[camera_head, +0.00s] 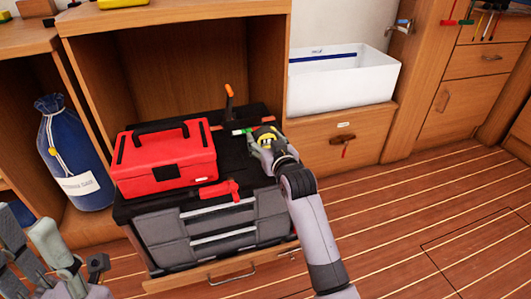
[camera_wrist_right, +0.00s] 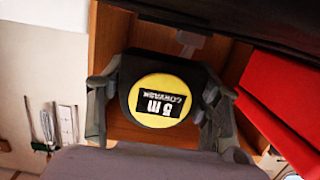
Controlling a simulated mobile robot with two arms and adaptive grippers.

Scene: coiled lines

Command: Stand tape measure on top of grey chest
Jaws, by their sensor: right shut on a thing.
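The tape measure (camera_head: 266,134) is black with a yellow round face. In the right wrist view its face (camera_wrist_right: 158,100), marked 5 m, sits between both fingers. My right gripper (camera_head: 262,147) is shut on it, at the right end of the chest's black top. The grey chest (camera_head: 222,222) has a black top and grey drawers. I cannot tell whether the tape measure touches the top. My left gripper (camera_head: 45,250) is at the lower left corner, away from the chest, partly cut off; its opening is unclear.
A red toolbox (camera_head: 165,170) covers much of the chest top. A red tool (camera_head: 220,190) lies at its front edge, and an orange-handled tool (camera_head: 229,95) stands behind. A blue bag (camera_head: 72,150) is at left, and a white bin (camera_head: 345,85) at back right.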

